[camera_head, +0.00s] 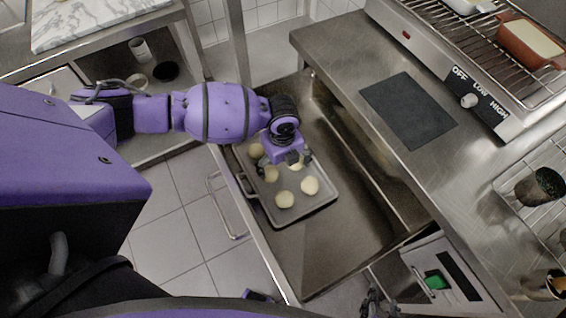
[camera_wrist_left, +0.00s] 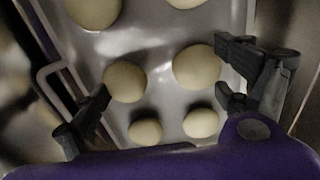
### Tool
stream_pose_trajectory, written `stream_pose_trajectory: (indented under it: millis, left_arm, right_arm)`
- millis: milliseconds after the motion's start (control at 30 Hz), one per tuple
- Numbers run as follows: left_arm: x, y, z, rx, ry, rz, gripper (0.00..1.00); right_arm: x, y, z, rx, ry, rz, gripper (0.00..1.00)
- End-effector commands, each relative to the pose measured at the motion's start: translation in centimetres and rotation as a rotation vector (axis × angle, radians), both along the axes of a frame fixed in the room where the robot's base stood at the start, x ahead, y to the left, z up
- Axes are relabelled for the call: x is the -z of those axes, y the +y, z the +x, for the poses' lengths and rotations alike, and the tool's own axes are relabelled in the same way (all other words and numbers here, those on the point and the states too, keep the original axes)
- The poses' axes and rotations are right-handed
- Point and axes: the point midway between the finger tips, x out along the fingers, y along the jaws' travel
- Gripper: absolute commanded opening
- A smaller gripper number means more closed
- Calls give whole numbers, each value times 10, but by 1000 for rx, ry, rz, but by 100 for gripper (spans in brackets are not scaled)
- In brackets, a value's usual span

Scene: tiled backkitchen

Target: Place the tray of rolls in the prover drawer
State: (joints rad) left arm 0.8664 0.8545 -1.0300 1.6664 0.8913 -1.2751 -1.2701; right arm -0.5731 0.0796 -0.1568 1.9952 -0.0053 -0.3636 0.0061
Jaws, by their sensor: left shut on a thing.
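The grey tray (camera_head: 312,212) carries several pale round rolls (camera_head: 284,199) and lies in or just over the open steel prover drawer (camera_head: 330,255). I cannot tell whether its underside touches the drawer floor. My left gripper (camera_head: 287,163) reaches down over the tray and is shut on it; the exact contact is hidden. In the left wrist view, my left gripper's dark fingers (camera_wrist_left: 168,80) stand wide apart, with rolls (camera_wrist_left: 125,80) showing between them. The tray's wire side handle (camera_wrist_left: 45,85) shows at left. My right gripper (camera_head: 376,302) is partly visible at the bottom edge, its jaws unclear.
A steel counter (camera_head: 335,50) with a dark mat (camera_head: 408,110) and a grill (camera_head: 490,50) lies right of the drawer. A panel with a green switch (camera_head: 436,282) sits near the drawer's lower right. Tiled floor (camera_head: 185,240) is clear at left.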

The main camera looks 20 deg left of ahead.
Motion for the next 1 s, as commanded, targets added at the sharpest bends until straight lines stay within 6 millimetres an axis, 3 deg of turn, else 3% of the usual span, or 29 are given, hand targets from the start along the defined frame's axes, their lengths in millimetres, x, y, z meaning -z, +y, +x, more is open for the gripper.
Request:
stream_pose_trajectory:
  millis: [300,333,367,767,867,1000]
  left_arm:
    - [1,-1,2,0,-3,-1,46]
    - [2,0,1,0,-2,0,96]
    - [1,0,1,0,-2,0,100]
    - [-1,0,1,0,-3,-1,100]
    - [-10,0,2,1,-4,-1,100]
    - [-37,0,3,1,-7,-1,100]
  right_arm:
    - [1,0,-1,0,2,0,40]
    - [1,0,-1,-1,2,-1,40]
    - [1,0,-1,-1,3,-1,40]
    - [1,0,-1,0,4,0,40]
    - [0,0,0,1,1,1,40]
    - [-5,0,3,3,-7,1,40]
